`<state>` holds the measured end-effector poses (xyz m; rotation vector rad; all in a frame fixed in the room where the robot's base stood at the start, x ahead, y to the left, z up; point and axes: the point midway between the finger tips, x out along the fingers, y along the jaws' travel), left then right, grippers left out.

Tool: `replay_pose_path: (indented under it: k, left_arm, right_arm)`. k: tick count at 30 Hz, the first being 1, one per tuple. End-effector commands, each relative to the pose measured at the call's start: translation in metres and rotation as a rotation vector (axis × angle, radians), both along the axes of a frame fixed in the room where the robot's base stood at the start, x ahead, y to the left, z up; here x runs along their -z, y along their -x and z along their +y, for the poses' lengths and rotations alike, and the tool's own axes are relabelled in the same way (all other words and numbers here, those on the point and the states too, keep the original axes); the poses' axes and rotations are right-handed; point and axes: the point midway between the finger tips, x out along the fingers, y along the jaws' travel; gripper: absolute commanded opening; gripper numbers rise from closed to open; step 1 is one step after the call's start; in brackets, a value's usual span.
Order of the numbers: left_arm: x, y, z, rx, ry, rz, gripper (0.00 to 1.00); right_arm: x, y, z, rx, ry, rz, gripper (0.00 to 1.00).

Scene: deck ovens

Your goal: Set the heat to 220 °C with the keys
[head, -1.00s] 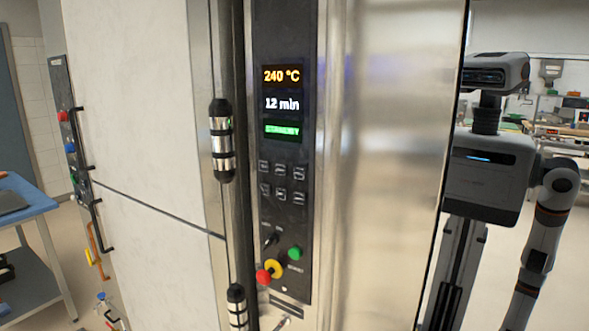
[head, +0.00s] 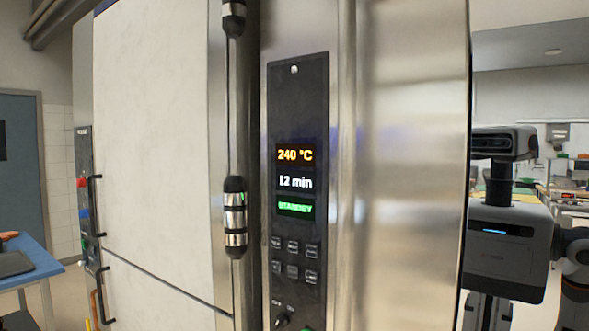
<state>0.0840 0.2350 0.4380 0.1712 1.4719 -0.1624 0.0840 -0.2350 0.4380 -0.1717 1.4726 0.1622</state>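The dark control panel (head: 298,105) stands upright in the middle of the head view, set in the steel front of the oven. Its display (head: 295,155) reads 240 °C in orange. Below that are 12 min in white and a green line that looks like STANDBY. Several small dark keys (head: 292,247) sit in two rows under the display; their labels are too small to read. A dark knob (head: 282,321) shows near the bottom edge, beside the top of a green button. Neither of my grippers is in view.
A steel handle bar (head: 235,215) with black collars stands left of the panel. A broad steel face (head: 405,150) lies to the right. Beyond it a robot (head: 505,240) with a dark head and grey body shows. A blue table (head: 35,270) is at far left.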

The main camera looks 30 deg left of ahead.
Motion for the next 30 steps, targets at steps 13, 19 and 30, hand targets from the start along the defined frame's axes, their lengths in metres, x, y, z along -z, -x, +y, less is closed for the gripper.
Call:
replay_pose_path:
  k: [13,19,30]
  left_arm:
    - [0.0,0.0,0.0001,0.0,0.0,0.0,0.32]
    - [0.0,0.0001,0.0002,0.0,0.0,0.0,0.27]
    - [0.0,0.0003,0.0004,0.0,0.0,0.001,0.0]
  right_arm:
    - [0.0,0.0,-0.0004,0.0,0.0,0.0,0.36]
    - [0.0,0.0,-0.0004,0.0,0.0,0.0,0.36]
    - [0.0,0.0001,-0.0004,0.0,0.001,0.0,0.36]
